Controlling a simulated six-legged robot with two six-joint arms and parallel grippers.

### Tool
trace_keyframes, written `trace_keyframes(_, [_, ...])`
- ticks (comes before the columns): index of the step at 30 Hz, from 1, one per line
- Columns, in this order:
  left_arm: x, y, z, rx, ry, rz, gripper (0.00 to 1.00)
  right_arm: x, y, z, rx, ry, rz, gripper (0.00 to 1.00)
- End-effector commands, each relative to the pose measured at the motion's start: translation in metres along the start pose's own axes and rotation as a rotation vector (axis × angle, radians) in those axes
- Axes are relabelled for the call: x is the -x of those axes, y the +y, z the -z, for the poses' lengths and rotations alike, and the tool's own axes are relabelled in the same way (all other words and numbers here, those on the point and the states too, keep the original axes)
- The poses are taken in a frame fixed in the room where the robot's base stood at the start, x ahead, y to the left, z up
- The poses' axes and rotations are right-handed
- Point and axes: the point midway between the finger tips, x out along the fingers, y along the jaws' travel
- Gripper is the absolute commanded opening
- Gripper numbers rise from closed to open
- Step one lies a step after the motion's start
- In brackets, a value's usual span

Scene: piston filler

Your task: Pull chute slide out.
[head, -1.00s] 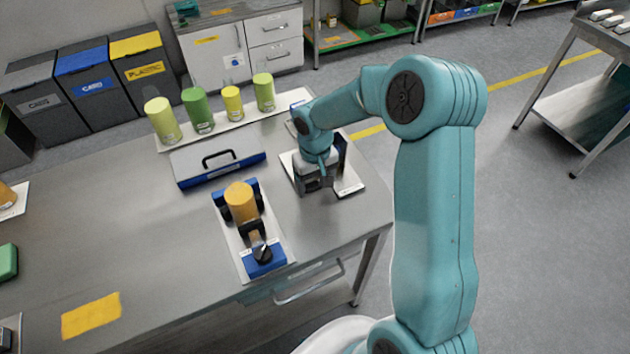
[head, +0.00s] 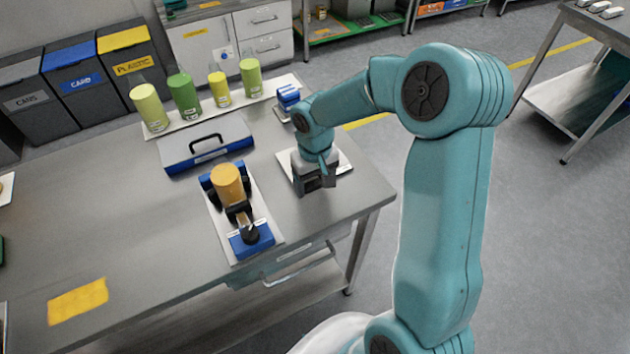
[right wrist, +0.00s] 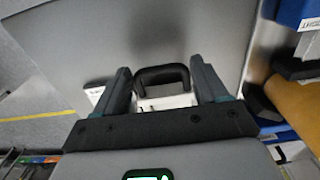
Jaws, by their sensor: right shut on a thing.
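My right gripper (head: 319,177) is low over a white plate (head: 345,163) near the right edge of the table. A white piece (right wrist: 165,102) shows just under the handle. I take this handle to be that of the chute slide; its body is mostly hidden by the gripper and wrist. My left gripper is not in view.
Several green and yellow cylinders (head: 184,92) stand farther back. Open floor (head: 540,250) lies to the right.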

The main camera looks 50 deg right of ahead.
Motion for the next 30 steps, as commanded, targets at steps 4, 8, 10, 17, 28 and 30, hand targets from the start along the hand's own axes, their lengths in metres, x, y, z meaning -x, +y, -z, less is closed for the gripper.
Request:
trace_keyframes(4, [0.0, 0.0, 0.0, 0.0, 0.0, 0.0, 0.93, -0.001, -0.001, -0.004, 0.002, -0.016, 0.001, 0.83])
trace_keyframes(8, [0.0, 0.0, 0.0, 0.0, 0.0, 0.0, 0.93, -0.001, -0.001, -0.003, 0.002, -0.013, 0.0, 0.83])
trace_keyframes(10, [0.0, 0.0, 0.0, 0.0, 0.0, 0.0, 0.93, 0.0, -0.001, -0.003, 0.001, -0.012, 0.0, 0.83])
trace_keyframes(17, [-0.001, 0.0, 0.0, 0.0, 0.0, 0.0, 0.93, 0.03, -0.001, -0.001, 0.001, -0.004, 0.0, 0.83])
trace_keyframes(28, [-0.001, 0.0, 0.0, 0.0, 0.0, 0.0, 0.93, 0.126, -0.002, -0.001, 0.003, -0.005, 0.0, 0.83])
trace_keyframes(30, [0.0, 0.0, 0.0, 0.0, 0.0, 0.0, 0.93, 0.139, -0.002, -0.002, 0.002, -0.007, 0.001, 0.83])
